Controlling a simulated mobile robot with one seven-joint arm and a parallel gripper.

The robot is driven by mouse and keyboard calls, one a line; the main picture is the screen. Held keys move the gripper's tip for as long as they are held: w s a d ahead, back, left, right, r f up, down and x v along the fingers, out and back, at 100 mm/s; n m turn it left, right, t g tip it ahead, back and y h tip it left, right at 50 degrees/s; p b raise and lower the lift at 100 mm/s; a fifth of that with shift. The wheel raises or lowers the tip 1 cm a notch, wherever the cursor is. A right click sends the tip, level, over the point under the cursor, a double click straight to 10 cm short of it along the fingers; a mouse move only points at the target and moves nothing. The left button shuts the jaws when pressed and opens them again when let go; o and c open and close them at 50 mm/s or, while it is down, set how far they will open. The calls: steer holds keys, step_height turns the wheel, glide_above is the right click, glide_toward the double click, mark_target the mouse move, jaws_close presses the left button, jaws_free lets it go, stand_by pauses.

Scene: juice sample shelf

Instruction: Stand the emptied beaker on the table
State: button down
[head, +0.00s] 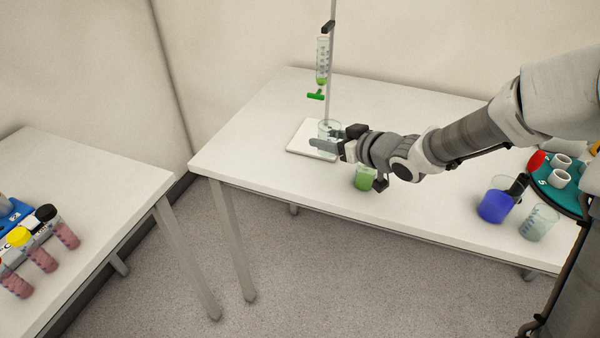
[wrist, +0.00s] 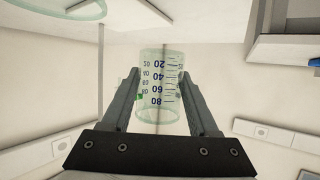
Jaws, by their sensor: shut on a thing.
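My gripper (head: 328,143) is shut on a clear beaker (head: 330,127). In the head view the beaker appears upright at the white base plate of a stand (head: 304,149), below a vertical tube. I cannot tell whether it touches the plate. In the wrist view the beaker (wrist: 160,85) sits between both fingers (wrist: 162,95). It is see-through with blue scale marks, which appear upside down there, and it looks empty. The table (head: 250,150) is white, with bare surface left of the stand and in front of it.
A clamped tube (head: 322,58) with green liquid and a green tap (head: 315,96) hangs on the stand. A beaker with green liquid (head: 364,178) stands below my wrist. A blue-filled beaker (head: 495,205), a pale beaker (head: 539,223) and a teal tray (head: 570,205) are at right.

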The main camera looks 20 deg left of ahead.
steer(key=b, duration=0.2)
glide_above(299, 176)
step_height(299, 176, down, 4)
steer(key=shift+d+f, duration=0.1)
steer(key=shift+f+b, duration=0.8)
steer(key=shift+f, duration=1.15)
steer(key=shift+f, duration=0.2)
steer(key=shift+c, duration=0.8)
jaws_free()
steer(key=shift+r, duration=0.1)
